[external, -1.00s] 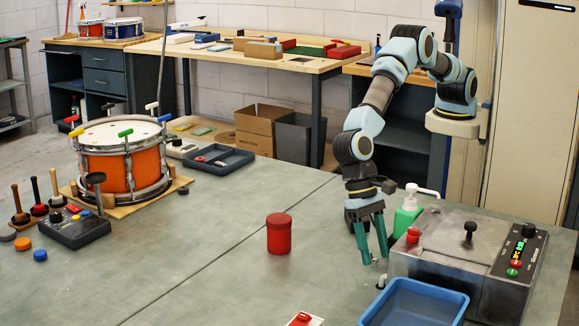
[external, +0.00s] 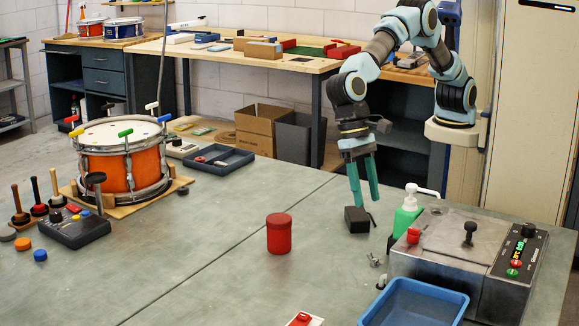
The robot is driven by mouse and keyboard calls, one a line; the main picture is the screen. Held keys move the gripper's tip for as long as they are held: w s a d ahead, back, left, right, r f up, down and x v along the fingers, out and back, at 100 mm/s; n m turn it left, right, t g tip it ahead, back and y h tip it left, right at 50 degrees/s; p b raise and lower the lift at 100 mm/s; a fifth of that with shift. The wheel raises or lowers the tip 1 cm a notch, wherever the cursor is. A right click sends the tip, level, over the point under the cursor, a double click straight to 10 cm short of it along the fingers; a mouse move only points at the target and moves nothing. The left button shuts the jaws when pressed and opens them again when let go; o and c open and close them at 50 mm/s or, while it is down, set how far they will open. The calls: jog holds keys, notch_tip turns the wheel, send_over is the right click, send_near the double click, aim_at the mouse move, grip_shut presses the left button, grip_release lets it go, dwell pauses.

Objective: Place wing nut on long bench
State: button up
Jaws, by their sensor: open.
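A small metallic piece that looks like the wing nut (external: 374,260) lies on the grey-green bench top (external: 200,265), left of the steel machine. It is too small to make out well. My gripper (external: 364,202) is open and empty, pointing down, up and behind the wing nut in the picture. Its fingers are just above or behind a small black box (external: 357,220); I cannot tell whether they touch it. A long wood-topped bench (external: 225,58) stands along the back wall. Which bench the task means is not clear from the view.
A steel machine (external: 450,245), blue tray (external: 415,302) and green pump bottle (external: 407,215) crowd the right side. A red jar (external: 279,234) stands mid-bench. An orange drum (external: 125,160) and dark tray (external: 218,158) are at left.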

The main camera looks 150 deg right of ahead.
jog(key=s+d+n+h, duration=0.2)
jog(key=s+n, duration=0.7)
jog(key=s, duration=0.8)
jog(key=shift+s+r+n, duration=0.2)
jog(key=shift+r+n, duration=0.1)
jog(key=shift+r, duration=0.05)
jog(key=shift+o, duration=0.5)
jog(key=s+f+n+h, duration=0.1)
jog(key=s+f+n, duration=0.1)
jog(key=s+n, duration=0.8)
jog(key=s, duration=0.9)
jog(key=shift+s+d+f+h, duration=0.25)
jog(key=shift+s+h, duration=0.1)
jog(key=shift+h, duration=0.05)
jog(key=m+y+p, duration=0.1)
jog(key=m+y, duration=0.3)
jog(key=m, duration=1.7)
send_near(375, 254)
jog(key=p+x, duration=0.3)
jog(key=x, duration=0.6)
jog(key=shift+p, duration=0.4)
jog(key=shift+c, duration=0.2)
grip_shut()
